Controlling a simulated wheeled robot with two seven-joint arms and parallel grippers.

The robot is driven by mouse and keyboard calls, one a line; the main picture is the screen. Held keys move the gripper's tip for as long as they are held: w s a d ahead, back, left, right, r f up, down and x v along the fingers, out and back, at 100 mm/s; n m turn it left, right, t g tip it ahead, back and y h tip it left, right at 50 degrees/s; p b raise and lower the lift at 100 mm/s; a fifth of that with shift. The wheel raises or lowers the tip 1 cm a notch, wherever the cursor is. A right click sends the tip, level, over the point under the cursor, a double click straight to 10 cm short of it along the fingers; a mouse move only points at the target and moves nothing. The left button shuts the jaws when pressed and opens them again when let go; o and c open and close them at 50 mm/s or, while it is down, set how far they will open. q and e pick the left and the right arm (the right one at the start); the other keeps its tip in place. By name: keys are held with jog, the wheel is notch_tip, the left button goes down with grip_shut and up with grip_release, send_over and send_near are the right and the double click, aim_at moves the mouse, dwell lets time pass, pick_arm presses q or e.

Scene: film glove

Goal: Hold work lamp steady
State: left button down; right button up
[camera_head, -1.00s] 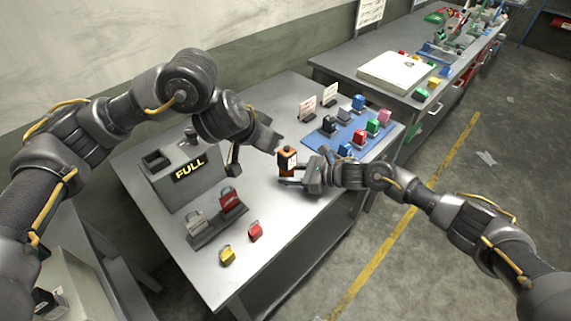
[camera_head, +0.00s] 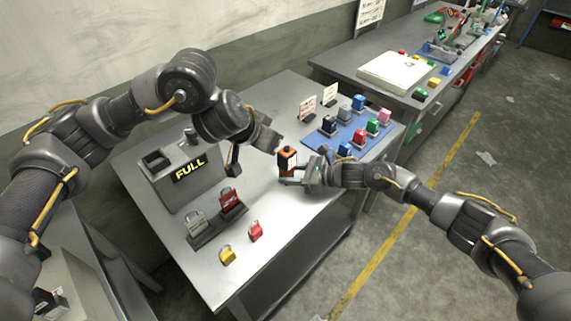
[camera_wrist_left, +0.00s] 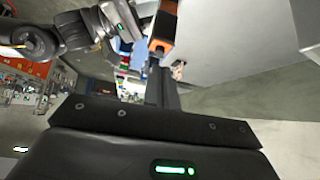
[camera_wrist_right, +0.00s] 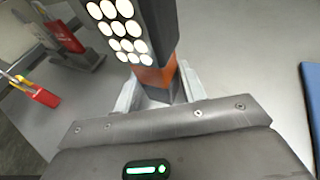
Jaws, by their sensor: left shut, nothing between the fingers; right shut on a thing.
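The work lamp (camera_head: 287,159) is a small upright orange and dark block on the grey bench. In the right wrist view the lamp (camera_wrist_right: 157,76) shows its panel of several lit white discs above an orange band. My right gripper (camera_head: 290,177) is shut on the lamp's lower part, one finger on each side in the right wrist view. My left gripper (camera_head: 234,166) is shut and empty, pointing down left of the lamp. The left wrist view shows its closed fingers (camera_wrist_left: 160,85) and part of the orange and black lamp (camera_wrist_left: 163,30) beyond them.
A grey box marked FULL (camera_head: 188,170) stands at the left of the bench. A dark holder (camera_head: 219,224) with padlock-like blocks, and loose yellow (camera_head: 227,256) and red (camera_head: 255,231) ones, are nearer. A blue mat (camera_head: 372,137) with several coloured blocks lies right.

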pick_arm(q)
notch_tip(320, 180, up, 6)
jog(key=m+g+h, duration=0.3)
jog(key=m+h, duration=0.1)
jog(key=m, duration=1.1)
send_over(282, 151)
jog(key=shift+s+f, duration=0.1)
jog(key=shift+f, duration=4.25)
jog(key=shift+f, duration=0.1)
jog(key=shift+f, duration=0.3)
